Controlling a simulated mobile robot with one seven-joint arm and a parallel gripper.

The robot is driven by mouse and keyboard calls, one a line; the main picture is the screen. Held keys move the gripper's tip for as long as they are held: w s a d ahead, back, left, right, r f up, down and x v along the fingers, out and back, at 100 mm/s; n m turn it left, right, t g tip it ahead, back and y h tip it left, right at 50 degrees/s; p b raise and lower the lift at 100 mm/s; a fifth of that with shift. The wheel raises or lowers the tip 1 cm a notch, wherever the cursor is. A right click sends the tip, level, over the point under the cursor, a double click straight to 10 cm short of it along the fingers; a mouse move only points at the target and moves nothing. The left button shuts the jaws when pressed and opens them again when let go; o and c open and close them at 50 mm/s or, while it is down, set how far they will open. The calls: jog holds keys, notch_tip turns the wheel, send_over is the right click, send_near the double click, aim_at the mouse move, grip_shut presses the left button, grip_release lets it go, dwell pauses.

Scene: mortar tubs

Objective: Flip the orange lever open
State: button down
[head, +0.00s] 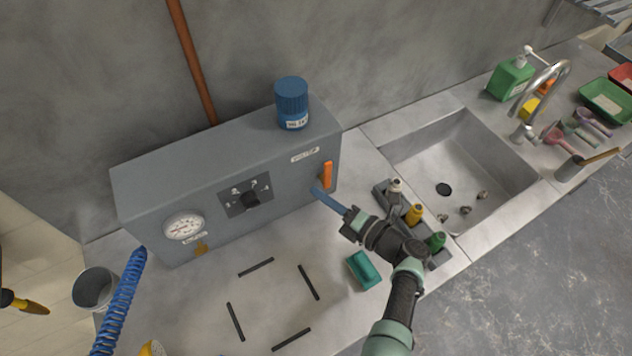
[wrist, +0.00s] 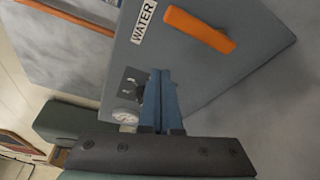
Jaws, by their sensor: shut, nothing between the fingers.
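The orange lever (head: 327,174) is on the right part of the front face of the grey box (head: 150,195), below a small label. In the head view it stands upright. In the wrist view the lever (wrist: 200,29) shows as an orange bar beside a label reading WATER. My gripper (head: 317,191) is shut and empty, with its blue fingers just below and left of the lever's lower end. In the wrist view the shut fingertips (wrist: 161,75) point at the box and sit apart from the lever. I cannot tell whether they touch the box.
A blue jar (head: 292,103) stands on top. A tray with bottles (head: 440,257), a teal block (head: 363,269) and a sink (head: 470,150) are to the right. Black strips mark the bare counter in front.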

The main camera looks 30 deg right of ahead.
jog(key=d+v, duration=0.1)
jog(key=v, duration=0.5)
jog(key=shift+s+f, duration=0.25)
jog(key=shift+f, duration=0.2)
jog(key=shift+d, duration=0.15)
